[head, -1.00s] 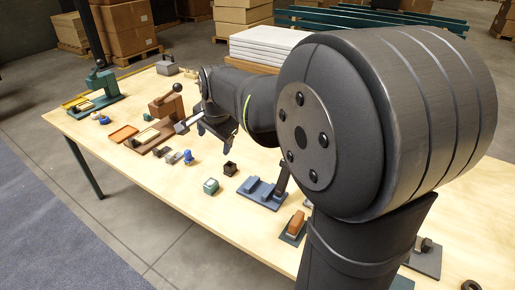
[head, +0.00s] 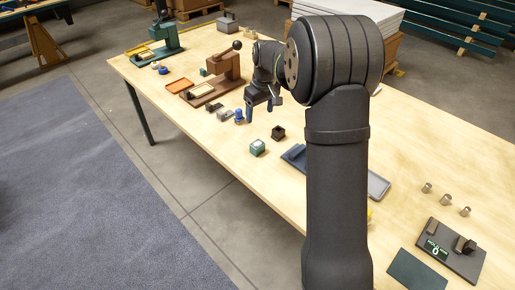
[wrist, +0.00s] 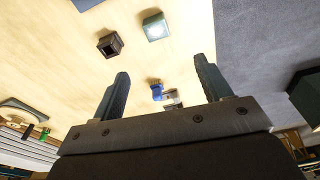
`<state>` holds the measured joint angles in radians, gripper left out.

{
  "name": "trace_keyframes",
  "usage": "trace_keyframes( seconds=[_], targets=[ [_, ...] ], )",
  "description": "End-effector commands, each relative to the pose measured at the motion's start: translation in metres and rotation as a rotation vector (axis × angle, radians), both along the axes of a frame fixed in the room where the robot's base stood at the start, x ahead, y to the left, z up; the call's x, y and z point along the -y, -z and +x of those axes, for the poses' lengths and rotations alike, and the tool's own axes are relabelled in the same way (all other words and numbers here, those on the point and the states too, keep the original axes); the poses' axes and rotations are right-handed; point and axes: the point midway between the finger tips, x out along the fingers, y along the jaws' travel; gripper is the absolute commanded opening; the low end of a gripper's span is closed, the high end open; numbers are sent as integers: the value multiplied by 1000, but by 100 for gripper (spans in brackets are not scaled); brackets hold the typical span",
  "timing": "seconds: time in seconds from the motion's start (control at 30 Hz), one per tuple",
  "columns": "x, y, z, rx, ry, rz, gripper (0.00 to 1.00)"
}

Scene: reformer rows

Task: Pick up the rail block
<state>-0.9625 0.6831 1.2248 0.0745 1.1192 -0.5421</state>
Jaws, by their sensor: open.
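My gripper (head: 261,105) is open and empty, above the table, up and right of a blue knob (head: 239,116). Its two fingers point away from the wrist camera, with a gap between them (wrist: 162,67). A grey block (head: 224,114) and a small dark brown block (head: 213,107) sit left of the blue knob. I cannot tell for certain which small piece is the rail block. In the wrist view the blue knob (wrist: 157,90) and the grey block (wrist: 171,99) show between the fingers, the grey block partly hidden by the gripper body.
A dark open-topped cube (head: 278,132) and a green-and-white cube (head: 257,148) stand nearer the front edge. A brown lever press (head: 222,75) and an orange tray (head: 180,86) lie to the left. A blue-grey fixture (head: 294,155) is partly behind my arm.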

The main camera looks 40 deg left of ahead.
Motion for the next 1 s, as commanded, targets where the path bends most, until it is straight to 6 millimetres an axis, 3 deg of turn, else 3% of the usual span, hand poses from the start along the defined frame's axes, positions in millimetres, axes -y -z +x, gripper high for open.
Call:
trace_keyframes(
  seconds=[0.27, 0.7, 1.0],
  targets=[
    [-6, 26, 2, -2, -98, -17, 71],
    [-16, 115, 3, -1, -95, -16, 71],
    [-19, 134, 4, 0, -95, -14, 71]
  ],
)
